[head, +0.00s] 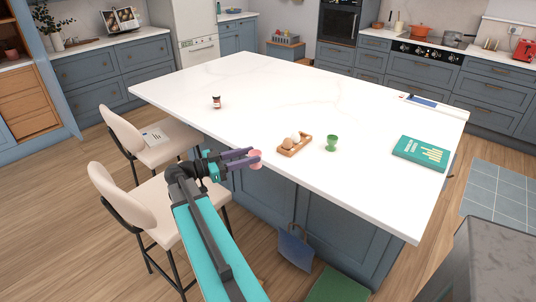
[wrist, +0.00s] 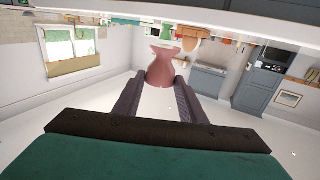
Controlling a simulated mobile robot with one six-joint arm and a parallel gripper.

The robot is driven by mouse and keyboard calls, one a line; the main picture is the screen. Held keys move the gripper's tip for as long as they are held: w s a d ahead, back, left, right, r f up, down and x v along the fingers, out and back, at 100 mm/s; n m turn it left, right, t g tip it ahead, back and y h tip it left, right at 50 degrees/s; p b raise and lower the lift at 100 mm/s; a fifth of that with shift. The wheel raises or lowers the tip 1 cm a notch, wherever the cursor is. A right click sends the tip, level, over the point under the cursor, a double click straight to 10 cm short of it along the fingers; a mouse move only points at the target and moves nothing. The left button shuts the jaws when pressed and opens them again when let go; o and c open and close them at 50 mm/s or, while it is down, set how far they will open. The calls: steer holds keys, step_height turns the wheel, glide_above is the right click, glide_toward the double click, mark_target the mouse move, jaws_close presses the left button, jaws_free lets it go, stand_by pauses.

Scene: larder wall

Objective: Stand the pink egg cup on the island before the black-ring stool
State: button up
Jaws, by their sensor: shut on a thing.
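The pink egg cup (head: 255,157) is between the fingertips of my gripper (head: 246,159), which is shut on it. In the head view the cup appears near the island's stool-side edge; I cannot tell whether it touches anything below. In the wrist view the egg cup (wrist: 160,68) shows at the fingertips. The white-topped island (head: 300,90) fills the middle. Two cream stools with dark frames, a nearer one (head: 118,185) and a farther one (head: 125,133), stand on its left side. I cannot make out which has a black ring.
A wooden egg tray (head: 294,145) with eggs and a green egg cup (head: 331,142) stand right of my gripper. A small jar (head: 216,102) stands farther back. A teal book (head: 420,153) lies at the right. The island's centre is clear.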

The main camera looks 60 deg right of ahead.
steer(key=w+a+f+n+t+h, duration=0.1)
steer(key=w+a+n+t+h, duration=0.2)
steer(key=w+a, duration=0.8)
steer(key=w+a+f+n+t+y, duration=0.1)
steer(key=w+a+n+t, duration=0.3)
steer(key=a, duration=0.9)
steer(key=w+a+f+n+t+y, duration=0.1)
steer(key=w+a+n+t, duration=0.3)
steer(key=a, duration=0.9)
steer(key=w+a+f+n+t+y, duration=0.1)
steer(key=w+a+f+n+t, duration=0.1)
steer(key=w+a+t, duration=0.5)
steer(key=shift+w+a+n+t, duration=0.15)
steer(key=shift+a+n+t, duration=0.75)
steer(key=shift+a+t, duration=1.75)
steer(key=shift+a+g, duration=0.8)
steer(key=shift+g, duration=0.05)
